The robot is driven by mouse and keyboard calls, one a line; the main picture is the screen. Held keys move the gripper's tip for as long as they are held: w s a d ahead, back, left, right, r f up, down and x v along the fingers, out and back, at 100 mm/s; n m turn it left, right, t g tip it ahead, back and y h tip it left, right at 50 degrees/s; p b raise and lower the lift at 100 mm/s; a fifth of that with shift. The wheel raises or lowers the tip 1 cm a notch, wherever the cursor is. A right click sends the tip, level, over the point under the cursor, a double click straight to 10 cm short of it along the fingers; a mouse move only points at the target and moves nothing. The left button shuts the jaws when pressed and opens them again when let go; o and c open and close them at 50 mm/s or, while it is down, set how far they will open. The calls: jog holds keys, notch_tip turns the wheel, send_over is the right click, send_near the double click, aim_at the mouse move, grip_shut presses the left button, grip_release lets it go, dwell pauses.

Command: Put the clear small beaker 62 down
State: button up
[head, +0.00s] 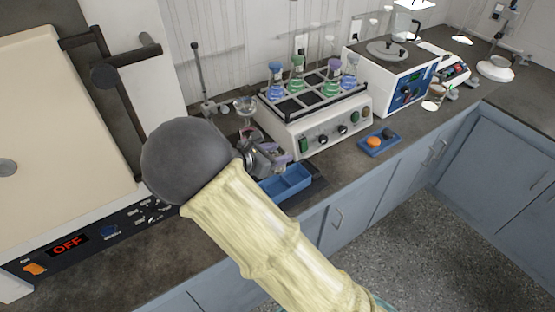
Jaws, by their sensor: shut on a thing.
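My gripper (268,160) is at the bench beside the blue tray, partly hidden behind my own pale arm and its dark round joint. Its grey metal parts and purple-tinted fingers show small, low in front of the shaker. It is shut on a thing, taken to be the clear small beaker. The beaker's outline cannot be made out between the fingers. Whether its base touches the bench or the tray cannot be told.
A blue tray (288,182) lies at the bench front. Behind stands a shaker (318,133) with several flasks of coloured liquid. A stand (199,80) is left of it. A small blue tray (379,144) holds an orange object. Bare bench (345,163) lies between the trays.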

dwell(0.6)
jog(key=shift+d+r+p, duration=0.35)
jog(key=shift+d+p, duration=0.05)
jog(key=shift+p, duration=0.6)
jog(key=s+d+r+p, duration=0.1)
jog(key=s+d+p, duration=0.2)
jog(key=d+p, duration=0.4)
jog(key=s+d+r+p, duration=0.2)
jog(key=d+p, duration=0.5)
jog(key=p, duration=0.7)
jog(key=shift+s+d+h, duration=0.3)
jog(key=shift+s+d, duration=0.1)
jog(key=shift+s, duration=0.4)
